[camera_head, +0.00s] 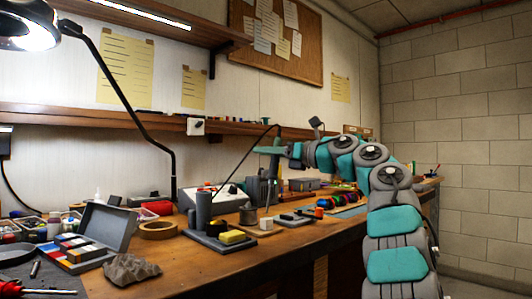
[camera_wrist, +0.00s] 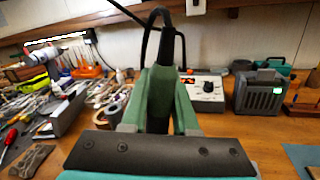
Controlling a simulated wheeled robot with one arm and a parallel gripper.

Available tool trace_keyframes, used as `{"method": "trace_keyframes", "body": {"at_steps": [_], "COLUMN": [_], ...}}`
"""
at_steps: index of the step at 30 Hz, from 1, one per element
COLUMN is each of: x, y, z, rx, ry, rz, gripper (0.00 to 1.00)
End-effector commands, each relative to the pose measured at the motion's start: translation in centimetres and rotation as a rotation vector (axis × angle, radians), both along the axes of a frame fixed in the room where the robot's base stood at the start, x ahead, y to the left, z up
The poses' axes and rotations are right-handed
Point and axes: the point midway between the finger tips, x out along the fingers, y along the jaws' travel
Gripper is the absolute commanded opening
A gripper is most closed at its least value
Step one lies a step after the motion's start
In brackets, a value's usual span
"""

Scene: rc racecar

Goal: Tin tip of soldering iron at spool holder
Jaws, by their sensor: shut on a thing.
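My gripper (camera_head: 269,151) is raised above the bench in the head view. In the wrist view its green fingers are shut on the dark handle of the soldering iron (camera_wrist: 165,48), whose black cable (camera_wrist: 152,25) loops up and away. The iron's tip is hidden in the wrist view and too small to make out in the head view. A small dark stand with a spool-like top (camera_head: 248,212) sits on the bench below my gripper; I cannot tell surely whether it is the spool holder. I cannot see any contact between iron and spool.
A soldering station (camera_wrist: 207,88) with dials stands at the back, beside a grey-green box (camera_wrist: 260,93). A tape roll (camera_head: 158,229), open case (camera_head: 105,228) and lamp (camera_head: 140,118) are left.

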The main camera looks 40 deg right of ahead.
Motion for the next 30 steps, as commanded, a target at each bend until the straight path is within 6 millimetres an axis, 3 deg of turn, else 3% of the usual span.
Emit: {"method": "trace_keyframes", "body": {"at_steps": [30], "x": [0.01], "y": [0.02], "z": [-0.74], "rx": [0.0], "ry": [0.0], "rz": [0.0], "gripper": [0.0]}}
